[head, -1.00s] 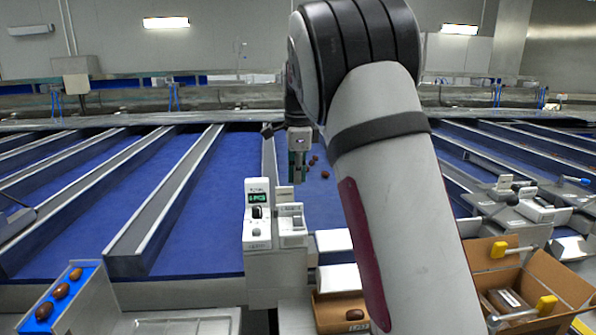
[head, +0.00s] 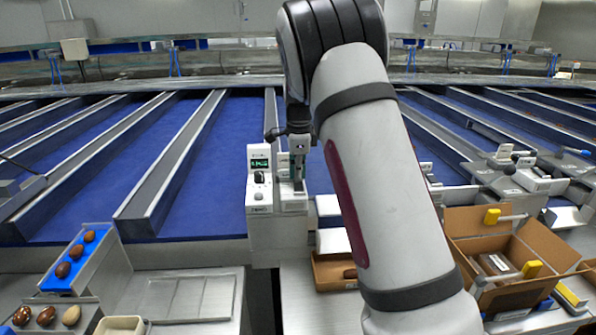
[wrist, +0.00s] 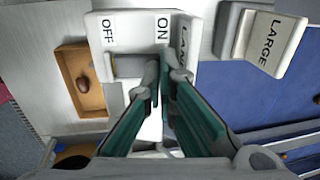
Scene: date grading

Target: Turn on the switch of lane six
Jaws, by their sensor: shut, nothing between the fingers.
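A white switch box (wrist: 130,22) marked OFF and ON fills the top middle of the wrist view. A grey recess (wrist: 130,66) lies below the labels; the lever's position is unclear behind my fingers. In the head view the box (head: 292,204) stands beside a taller white unit (head: 260,190) with a green display. No lane number is readable. My gripper (head: 299,165) is just above the box, pointing down. In the wrist view my gripper (wrist: 163,70) is shut and empty, its tips close to the ON side of the recess. I cannot tell whether they touch.
A second white block marked LARGE (wrist: 268,42) is to the right in the wrist view. Blue lanes with metal dividers (head: 175,165) lie behind. Cardboard boxes (head: 470,222) with yellow-handled items stand at the right. A blue tray of dates (head: 72,258) is at the left.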

